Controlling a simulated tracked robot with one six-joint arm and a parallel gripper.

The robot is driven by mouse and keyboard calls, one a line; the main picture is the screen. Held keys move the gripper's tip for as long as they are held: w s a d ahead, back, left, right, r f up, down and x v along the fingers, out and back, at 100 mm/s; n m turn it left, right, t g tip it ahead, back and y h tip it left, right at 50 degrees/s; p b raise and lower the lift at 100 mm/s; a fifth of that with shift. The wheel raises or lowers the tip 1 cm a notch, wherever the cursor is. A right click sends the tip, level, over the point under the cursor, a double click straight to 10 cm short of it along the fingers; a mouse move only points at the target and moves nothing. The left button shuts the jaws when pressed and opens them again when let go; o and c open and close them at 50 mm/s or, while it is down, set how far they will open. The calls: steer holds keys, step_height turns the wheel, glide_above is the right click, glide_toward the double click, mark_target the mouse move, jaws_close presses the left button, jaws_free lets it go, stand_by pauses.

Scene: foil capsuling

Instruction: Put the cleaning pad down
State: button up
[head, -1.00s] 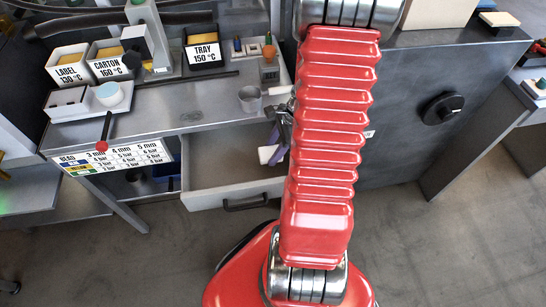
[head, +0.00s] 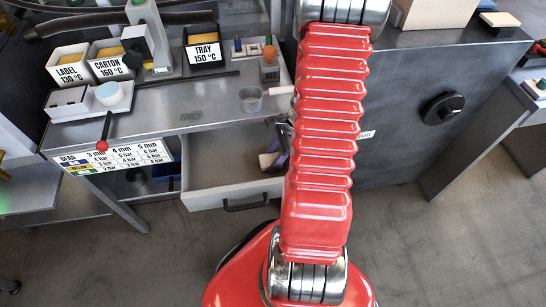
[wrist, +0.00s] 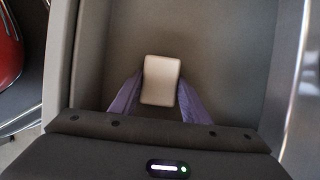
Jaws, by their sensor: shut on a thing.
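The cleaning pad (wrist: 161,80) is a small pale block between the two purple fingers of my gripper (wrist: 161,92) in the wrist view. The fingers are shut on its sides, and its far end sticks out past them. In the head view the pad (head: 267,160) shows as a small pale patch beside the purple fingers, over the open drawer (head: 225,185). My red arm hides most of the gripper there. The wrist view shows the bare grey drawer floor around the pad. I cannot tell whether the pad touches that floor.
The drawer's walls stand on both sides of the gripper in the wrist view. A dark cabinet (head: 400,120) stands at the right. The drawer's left part looks empty.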

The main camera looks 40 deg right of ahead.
steer(key=o, duration=1)
steer(key=shift+r, duration=0.1)
steer(key=v, duration=1.2)
step_height(320, 180, up, 5)
steer(key=n+h, duration=0.1)
steer(key=n, duration=0.4)
glide_above(268, 162)
steer(key=w+a+r+n+h, duration=0.1)
steer(key=a+r+n, duration=0.5)
steer(key=a, duration=0.1)
steer(key=s+a+r+n+t, duration=0.1)
steer(key=a+r+n, duration=0.2)
steer(key=a+n, duration=0.1)
steer(key=s+a+r+n+t+h, duration=0.1)
steer(key=s+a+r+n, duration=0.1)
steer(key=a+r+n, duration=0.2)
steer(key=s+a+r+n+t, duration=0.1)
steer(key=s+a+r+n, duration=0.1)
steer(key=a+n, duration=0.3)
steer(key=shift+a+r+n+h, duration=0.35)
steer(key=shift+a+r, duration=0.3)
steer(key=shift+a, duration=0.25)
